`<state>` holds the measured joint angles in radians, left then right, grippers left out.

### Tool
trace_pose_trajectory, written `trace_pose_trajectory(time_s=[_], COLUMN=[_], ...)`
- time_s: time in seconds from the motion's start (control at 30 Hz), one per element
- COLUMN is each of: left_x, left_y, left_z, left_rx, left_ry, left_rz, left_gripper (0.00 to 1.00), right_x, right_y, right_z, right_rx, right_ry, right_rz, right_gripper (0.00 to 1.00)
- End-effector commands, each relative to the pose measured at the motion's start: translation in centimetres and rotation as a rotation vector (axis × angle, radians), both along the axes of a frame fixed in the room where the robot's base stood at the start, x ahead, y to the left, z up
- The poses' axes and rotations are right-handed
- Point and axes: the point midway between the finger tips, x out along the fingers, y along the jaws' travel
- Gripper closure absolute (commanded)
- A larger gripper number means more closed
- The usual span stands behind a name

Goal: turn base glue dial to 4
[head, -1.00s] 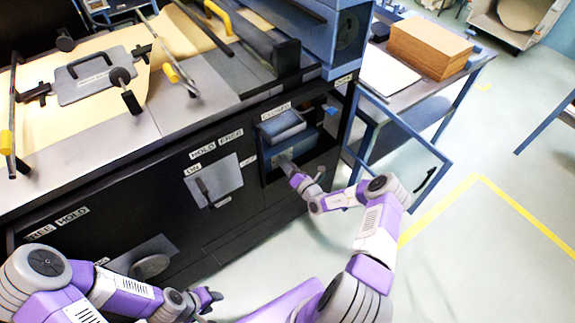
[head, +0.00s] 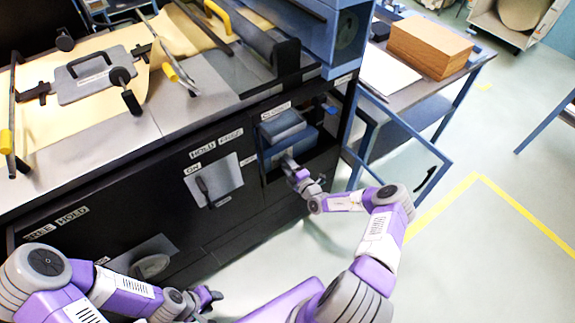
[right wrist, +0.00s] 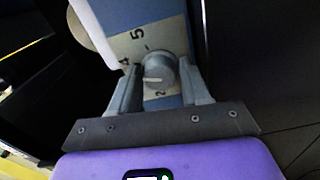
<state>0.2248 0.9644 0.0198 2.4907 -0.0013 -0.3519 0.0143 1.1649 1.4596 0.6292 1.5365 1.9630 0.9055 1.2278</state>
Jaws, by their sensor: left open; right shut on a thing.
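The grey glue dial (right wrist: 158,70) is in the right wrist view, on a pale number plate (right wrist: 137,45) fixed to a blue face. The digits 5, 4 and 2 show; the place between 4 and 2 is hidden by a finger. A light line marks the knob's front, lying nearly level in the picture; I cannot tell which number it reads. My right gripper (right wrist: 160,85) is shut on the dial, one finger on each side. In the head view, my right gripper (head: 291,168) reaches into the open bay. My left gripper (head: 208,298) is open and empty, low in front of the cabinet.
The blue glue unit (head: 283,126) sits in the black cabinet's bay. Left of it is a grey panel with a lever (head: 205,190).

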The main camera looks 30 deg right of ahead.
Motion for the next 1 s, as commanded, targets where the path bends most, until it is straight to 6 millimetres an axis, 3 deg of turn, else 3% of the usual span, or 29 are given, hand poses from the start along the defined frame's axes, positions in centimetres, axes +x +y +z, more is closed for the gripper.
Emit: trace_pose_trajectory(time_s=[0.7,0.73,0.8,1.0], left_x=[0.0,0.0,0.0,0.0], left_y=[0.0,0.0,0.0,0.0], left_z=[-0.04,-0.04,-0.04,-0.05], left_rx=[0.0,0.0,0.0,0.0], left_ry=[0.0,0.0,0.0,0.0], left_rz=[0.0,0.0,0.0,0.0], left_gripper=[0.57,0.57,0.57,0.57], right_x=[-0.1,-0.1,-0.08,-0.06], right_y=[0.2,0.2,0.18,0.11], right_z=[-0.16,-0.16,-0.15,-0.12], right_rx=[0.074,0.074,0.074,0.074], right_ry=[0.009,0.009,0.008,0.009], right_rz=[0.004,0.004,0.003,0.002], right_gripper=[0.84,0.49,0.38,0.37])
